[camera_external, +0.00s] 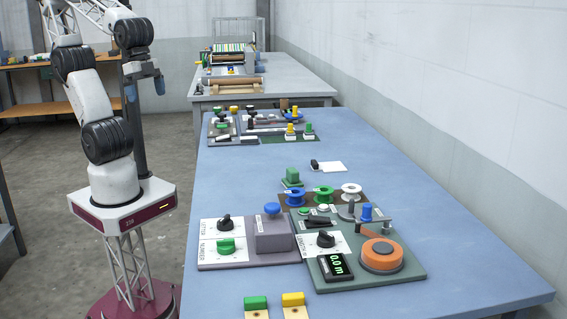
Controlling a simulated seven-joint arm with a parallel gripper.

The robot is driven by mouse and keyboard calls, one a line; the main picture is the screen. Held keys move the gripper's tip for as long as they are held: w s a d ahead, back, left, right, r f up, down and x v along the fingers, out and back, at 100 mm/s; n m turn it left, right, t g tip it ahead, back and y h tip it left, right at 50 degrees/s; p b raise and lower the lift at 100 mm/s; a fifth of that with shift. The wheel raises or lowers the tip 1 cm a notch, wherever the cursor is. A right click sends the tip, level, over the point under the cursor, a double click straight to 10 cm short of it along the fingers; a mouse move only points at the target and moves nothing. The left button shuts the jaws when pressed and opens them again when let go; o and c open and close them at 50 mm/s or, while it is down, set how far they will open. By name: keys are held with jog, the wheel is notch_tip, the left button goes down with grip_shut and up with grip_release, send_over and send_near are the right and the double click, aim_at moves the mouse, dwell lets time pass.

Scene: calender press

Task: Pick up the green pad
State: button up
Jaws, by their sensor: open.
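Several green pieces could be the green pad, and I cannot tell which one it is. A green block (292,176) stands on a flat green base near the middle of the blue table. Another green block (256,303) sits on a small wooden piece at the near edge, beside a yellow block (293,299). My gripper (159,86) is raised left of the tables, well away from these pieces. It is open and points down with nothing seen in it; its fingers are small in view.
The blue table (400,175) holds a grey-purple dial panel (222,258), a green panel with an orange reel (381,254), coloured spools (323,193) and a white card (327,167). A far table (310,92) carries a roller press (232,60). The blue table's right side is clear.

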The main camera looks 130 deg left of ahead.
jog(key=w+a+f+m+g+y, duration=0.2)
jog(key=w+a+f+m+y, duration=0.25)
jog(key=w+a, duration=0.35)
jog(key=m+t+y, duration=0.4)
jog(key=m+y, duration=0.3)
jog(key=m, duration=0.6)
send_near(287, 175)
jog(key=s+a+r, duration=0.4)
jog(key=s+r, duration=0.1)
jog(key=s, duration=0.2)
jog(key=w+f+m+t, duration=0.1)
jog(key=w+f+m, duration=0.1)
jog(key=w+f+m+t, duration=0.1)
jog(key=w+f+m, duration=0.1)
jog(key=w, duration=0.1)
jog(key=w+d+f+m+t, duration=0.1)
jog(key=w+f+m, duration=0.1)
jog(key=f+m, duration=0.1)
jog(key=shift+w+f, duration=0.1)
jog(key=shift+w, duration=0.05)
jog(key=shift+a, duration=0.15)
jog(key=shift+x, duration=1.05)
jog(key=shift+w+a+f, duration=0.1)
jog(key=shift+w, duration=0.05)
jog(key=shift+a, duration=0.1)
